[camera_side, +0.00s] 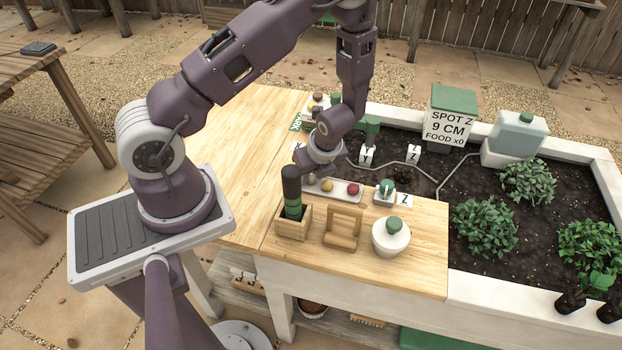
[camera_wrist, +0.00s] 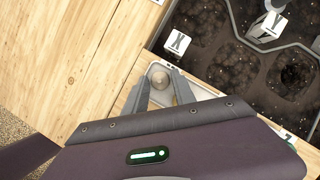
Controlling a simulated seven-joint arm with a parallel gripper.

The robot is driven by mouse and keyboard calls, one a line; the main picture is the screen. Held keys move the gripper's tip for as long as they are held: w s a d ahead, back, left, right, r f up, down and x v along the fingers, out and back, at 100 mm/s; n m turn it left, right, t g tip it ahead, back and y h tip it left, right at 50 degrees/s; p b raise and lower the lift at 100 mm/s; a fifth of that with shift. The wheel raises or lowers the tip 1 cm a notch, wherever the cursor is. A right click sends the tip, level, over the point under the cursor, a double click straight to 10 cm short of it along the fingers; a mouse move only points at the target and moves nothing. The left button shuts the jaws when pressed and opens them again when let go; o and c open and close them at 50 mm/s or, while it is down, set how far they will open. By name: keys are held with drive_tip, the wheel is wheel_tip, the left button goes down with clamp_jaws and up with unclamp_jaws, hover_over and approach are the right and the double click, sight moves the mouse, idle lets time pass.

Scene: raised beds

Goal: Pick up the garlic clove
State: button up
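A small round, pale brown thing (camera_wrist: 160,79), which may be the garlic clove, lies at the end of a pale tray (camera_wrist: 203,93) in the wrist view. My gripper (camera_wrist: 159,88) is above it, with its two grey fingers apart, one on each side of it. I cannot tell whether they touch it. In the side view the tray (camera_side: 340,197) also holds a yellow ball (camera_side: 327,185) and a red ball (camera_side: 354,189). There, my wrist comes down over the tray's left end and largely hides the fingertips and the clove.
A wooden box with a dark-handled tool (camera_side: 292,190), a wooden stand (camera_side: 342,228) and a white pot (camera_side: 391,237) stand in front of the tray. Marker Z (camera_side: 404,199) is to the right. The soil bed with markers X (camera_wrist: 178,42) and Y (camera_wrist: 267,28) lies behind.

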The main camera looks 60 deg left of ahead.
sight(312, 177)
drive_tip(key=c, duration=0.6)
wheel_tip(312, 177, up, 10)
drive_tip(key=shift+r, duration=0.1)
